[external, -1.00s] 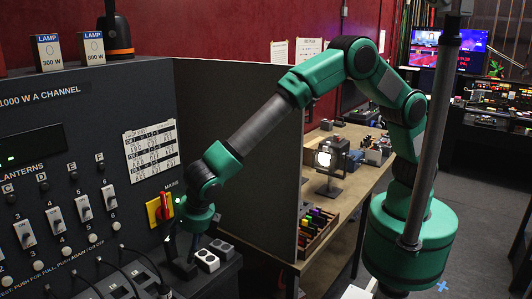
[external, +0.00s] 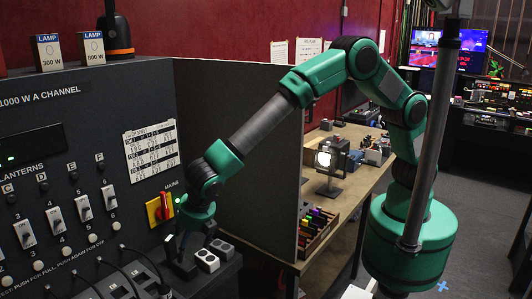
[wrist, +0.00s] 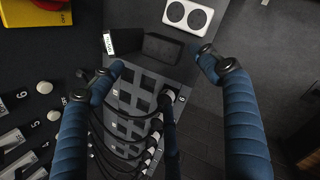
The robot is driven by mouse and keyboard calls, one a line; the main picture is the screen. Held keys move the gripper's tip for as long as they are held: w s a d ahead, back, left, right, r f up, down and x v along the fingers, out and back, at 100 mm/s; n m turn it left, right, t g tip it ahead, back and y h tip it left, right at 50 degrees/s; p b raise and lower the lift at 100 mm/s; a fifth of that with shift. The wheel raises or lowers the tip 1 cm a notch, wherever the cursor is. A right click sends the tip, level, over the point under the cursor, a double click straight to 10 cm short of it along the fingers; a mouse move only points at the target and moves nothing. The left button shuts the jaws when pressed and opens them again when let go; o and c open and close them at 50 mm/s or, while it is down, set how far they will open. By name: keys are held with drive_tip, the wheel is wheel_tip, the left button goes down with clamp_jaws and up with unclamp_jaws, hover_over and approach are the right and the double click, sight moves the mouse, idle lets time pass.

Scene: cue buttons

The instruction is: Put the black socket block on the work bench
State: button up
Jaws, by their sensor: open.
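The black socket block (wrist: 162,48) appears in the wrist view as a dark box on the ledge, beside a dark item with a white label (wrist: 110,43). My gripper (wrist: 164,66) is open, with its two blue fingers spread to either side of the dark box; I cannot tell if they touch it. In the external view my gripper (external: 182,258) points down at the ledge in front of the panel and mostly hides the block. The wooden work bench (external: 347,196) stands right of the grey partition.
A white socket block (wrist: 188,15) lies close to the black one; it also shows in the external view (external: 207,261). Plugged cables (wrist: 150,125) run along the ledge. A red mains switch (external: 164,207) is close to my wrist. The partition (external: 245,150) separates ledge and bench. A lantern (external: 328,160) stands on the bench.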

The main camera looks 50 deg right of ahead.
drive_tip(key=m+b, duration=0.1)
drive_tip(key=m, duration=0.8)
drive_tip(key=d+r+m, duration=0.1)
drive_tip(key=m, duration=0.9)
drive_tip(key=d+m+b, duration=0.1)
drive_tip(key=m, duration=0.9)
drive_tip(key=shift+r+b, duration=0.15)
drive_tip(key=shift+b, duration=0.15)
hover_over(187, 261)
drive_tip(key=s, duration=0.2)
wheel_tip(187, 261, down, 8)
drive_tip(key=shift+s+r, duration=0.1)
